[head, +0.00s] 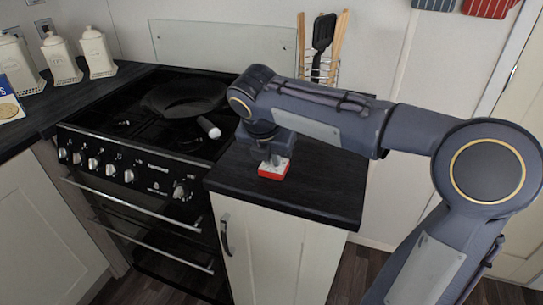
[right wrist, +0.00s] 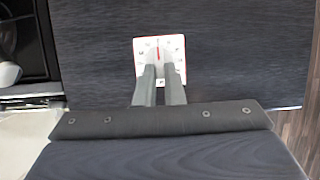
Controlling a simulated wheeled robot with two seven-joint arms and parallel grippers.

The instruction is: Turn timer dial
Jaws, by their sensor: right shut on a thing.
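The timer (head: 273,172) is a small square box with red sides and a white top, lying on the dark counter to the right of the stove. In the right wrist view its white face (right wrist: 140,47) shows marks round the edge and a red pointer line toward the top edge of the picture. My right gripper (head: 271,157) comes down on the timer from above. Its two fingers (right wrist: 160,72) are close together over the middle of the face, shut on the dial, which they mostly hide. My left gripper is in neither view.
The black stove (head: 130,150) with a pan (head: 185,96) stands left of the counter (head: 325,190). A white-ended handle (head: 209,127) reaches toward the counter. A utensil holder (head: 318,68) stands behind my right arm. The counter around the timer is clear.

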